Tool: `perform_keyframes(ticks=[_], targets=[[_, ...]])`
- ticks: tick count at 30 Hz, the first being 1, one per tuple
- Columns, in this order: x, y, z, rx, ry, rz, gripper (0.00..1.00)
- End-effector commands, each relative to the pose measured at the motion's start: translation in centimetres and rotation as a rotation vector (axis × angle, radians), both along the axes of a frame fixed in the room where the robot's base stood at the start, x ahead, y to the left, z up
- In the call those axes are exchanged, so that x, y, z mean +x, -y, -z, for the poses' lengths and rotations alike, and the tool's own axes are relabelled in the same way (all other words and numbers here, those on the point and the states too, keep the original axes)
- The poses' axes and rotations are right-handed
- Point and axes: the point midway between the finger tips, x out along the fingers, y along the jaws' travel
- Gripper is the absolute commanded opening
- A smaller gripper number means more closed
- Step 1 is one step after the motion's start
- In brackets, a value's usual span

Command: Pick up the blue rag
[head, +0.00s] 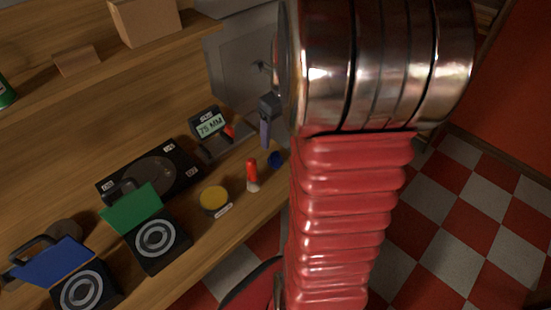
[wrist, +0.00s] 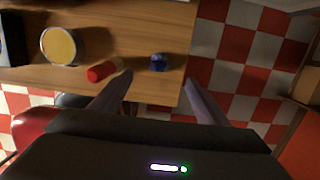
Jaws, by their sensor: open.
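A small crumpled blue bundle, which looks like the blue rag (head: 275,160), lies on the wooden bench near its front edge. The rag also shows in the wrist view (wrist: 158,62), in line with the gap between my fingers and just beyond their tips. My gripper (wrist: 157,79) is open, with nothing between its fingers. In the head view my red, ribbed arm hides most of the gripper; a grey-purple bar above the rag looks like one finger.
A red and white tube (head: 252,176) lies left of the rag, close to the left finger in the wrist view. A yellow-topped tin (head: 214,198) stands farther left. A "75 MM" display (head: 210,127) sits behind. The bench edge is close; checkered floor (head: 440,195) lies beyond.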

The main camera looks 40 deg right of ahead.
Motion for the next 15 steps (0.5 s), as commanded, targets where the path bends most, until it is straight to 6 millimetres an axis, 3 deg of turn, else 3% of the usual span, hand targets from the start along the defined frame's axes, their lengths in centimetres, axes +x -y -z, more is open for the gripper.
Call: perform_keyframes(ticks=[9,15], targets=[[0.6,0.0,4.8,0.002,-0.002,0.0,0.69],[0.7,0.0,6.0,0.0,0.0,0.0,0.69]])
